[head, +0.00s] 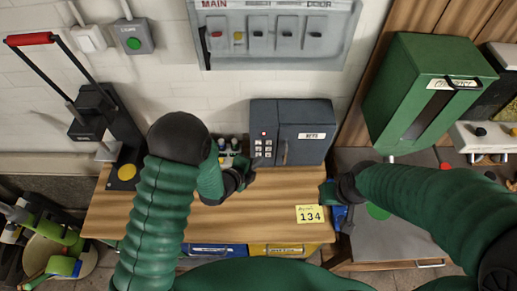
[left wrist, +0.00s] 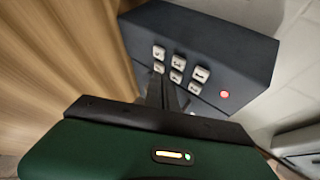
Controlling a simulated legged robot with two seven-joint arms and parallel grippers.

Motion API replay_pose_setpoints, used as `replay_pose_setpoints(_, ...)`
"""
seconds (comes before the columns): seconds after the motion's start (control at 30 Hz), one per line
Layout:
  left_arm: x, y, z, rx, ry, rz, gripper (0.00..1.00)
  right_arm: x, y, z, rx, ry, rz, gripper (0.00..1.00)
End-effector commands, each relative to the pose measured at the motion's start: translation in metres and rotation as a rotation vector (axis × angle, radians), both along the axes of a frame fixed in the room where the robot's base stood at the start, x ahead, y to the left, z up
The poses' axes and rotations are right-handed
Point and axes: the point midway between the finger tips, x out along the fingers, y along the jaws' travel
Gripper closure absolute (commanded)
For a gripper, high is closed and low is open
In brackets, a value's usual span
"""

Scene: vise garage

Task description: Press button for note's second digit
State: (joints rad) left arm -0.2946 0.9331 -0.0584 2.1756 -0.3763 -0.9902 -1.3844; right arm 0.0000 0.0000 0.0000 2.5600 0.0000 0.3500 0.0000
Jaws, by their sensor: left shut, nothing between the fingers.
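A yellow note (head: 310,214) reading 134 lies on the wooden bench. Its second digit is 3. A dark grey key box (head: 303,146) stands at the bench's back, with pale keypad buttons (head: 263,148) and a red light on its left part. My left gripper (head: 252,166) is shut and empty, just in front of the keypad's lower part. In the left wrist view its fingers (left wrist: 165,92) point at the buttons (left wrist: 178,63) and hide some. Contact cannot be told, and the digits are too small to read. My right gripper (head: 343,198) is right of the note, its fingers unclear.
Small bottles (head: 228,150) stand left of the key box. A green machine (head: 425,90) stands to the right. A grey switch panel (head: 272,35) hangs on the wall above. The wooden bench top (head: 240,215) around the note is clear.

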Motion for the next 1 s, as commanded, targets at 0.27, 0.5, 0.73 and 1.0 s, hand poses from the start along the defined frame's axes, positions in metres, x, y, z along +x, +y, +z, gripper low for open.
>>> replay_pose_setpoints(0.27, -0.029, 0.000, -0.001, 0.000, 0.001, -0.001, 1.00, 0.000, 0.000, -0.004, 0.000, 0.000, 0.000, 0.64)
replay_pose_setpoints(0.5, -0.039, 0.001, 0.000, 0.001, 0.000, 0.002, 1.00, 0.000, 0.000, -0.005, 0.000, 0.000, 0.000, 0.64)
replay_pose_setpoints(0.73, -0.039, 0.001, 0.000, 0.001, 0.000, 0.001, 1.00, 0.000, 0.000, -0.005, 0.000, 0.000, 0.000, 0.64)
replay_pose_setpoints(1.0, -0.039, 0.001, 0.000, 0.001, 0.000, 0.001, 1.00, 0.000, 0.000, -0.005, 0.000, 0.000, 0.000, 0.64)
